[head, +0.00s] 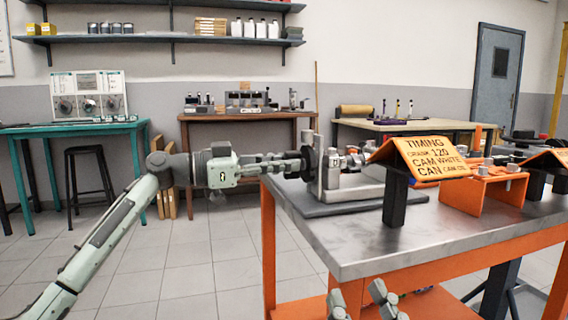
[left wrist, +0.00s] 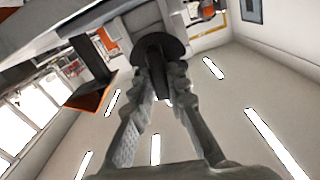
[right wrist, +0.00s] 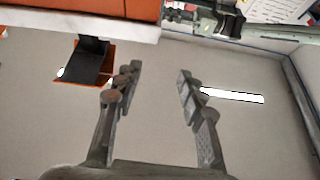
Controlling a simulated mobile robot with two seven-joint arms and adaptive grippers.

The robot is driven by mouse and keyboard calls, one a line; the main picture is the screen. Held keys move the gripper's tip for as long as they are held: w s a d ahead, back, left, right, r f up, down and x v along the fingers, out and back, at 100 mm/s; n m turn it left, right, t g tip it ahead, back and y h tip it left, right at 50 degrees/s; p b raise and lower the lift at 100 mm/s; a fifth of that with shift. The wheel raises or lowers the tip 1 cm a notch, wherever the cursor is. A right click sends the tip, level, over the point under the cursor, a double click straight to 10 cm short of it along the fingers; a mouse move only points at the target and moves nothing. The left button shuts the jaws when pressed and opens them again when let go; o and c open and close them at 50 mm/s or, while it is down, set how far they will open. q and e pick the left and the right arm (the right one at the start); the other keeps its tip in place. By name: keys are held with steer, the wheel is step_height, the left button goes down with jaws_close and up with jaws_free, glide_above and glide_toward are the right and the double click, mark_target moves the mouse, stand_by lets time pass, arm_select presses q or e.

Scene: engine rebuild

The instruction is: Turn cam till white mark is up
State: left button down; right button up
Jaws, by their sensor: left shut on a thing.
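A dark round wheel (head: 309,163) sits on the left end of a grey metal fixture (head: 330,180) on the workbench. My left gripper (head: 292,165) reaches it from the left, with the arm nearly level. In the left wrist view its fingers (left wrist: 163,80) are closed around a dark hub below the dark disc (left wrist: 172,48). I cannot make out a white mark on it for certain. My right gripper (head: 365,300) is low at the front of the bench. In the right wrist view its fingers (right wrist: 158,82) are wide apart and empty.
An orange sign (head: 425,158) on a black post reads timing, crank 120, cam white. An orange stand (head: 487,190) is on the steel bench top (head: 365,245) behind it. The bench's front left is clear. Open floor lies left of the bench.

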steer(key=w+d+f+g+h+p, duration=0.1)
steer(key=d+f+g+h+p, duration=0.15)
steer(key=f+g, duration=0.45)
steer(key=d+f+g+h+p, duration=0.2)
steer(key=d+f+g+h, duration=0.15)
steer(key=f, duration=0.65)
steer(key=s+d+f+m+g+h+p, duration=0.2)
steer(key=s+d+f+g+h+p, duration=0.2)
steer(key=s+d+f+g, duration=0.75)
arm_select(q)
steer(key=shift+w+a+f+n+p, duration=0.1)
steer(key=shift+n+p, duration=1.05)
steer(key=shift+n, duration=2.2)
steer(key=shift+w+f+n+p, duration=0.15)
steer(key=shift+n+p, duration=1)
steer(key=shift+n, duration=2.15)
steer(key=shift+w+a+n+p, duration=0.1)
steer(key=shift+n+p, duration=1.05)
steer(key=shift+n, duration=2.2)
arm_select(e)
step_height(320, 180, down, 16)
steer(key=d+t+y, duration=0.1)
steer(key=t, duration=0.1)
steer(key=shift+s+r, duration=0.15)
steer(key=shift+s, duration=0.25)
steer(key=shift+d, duration=0.1)
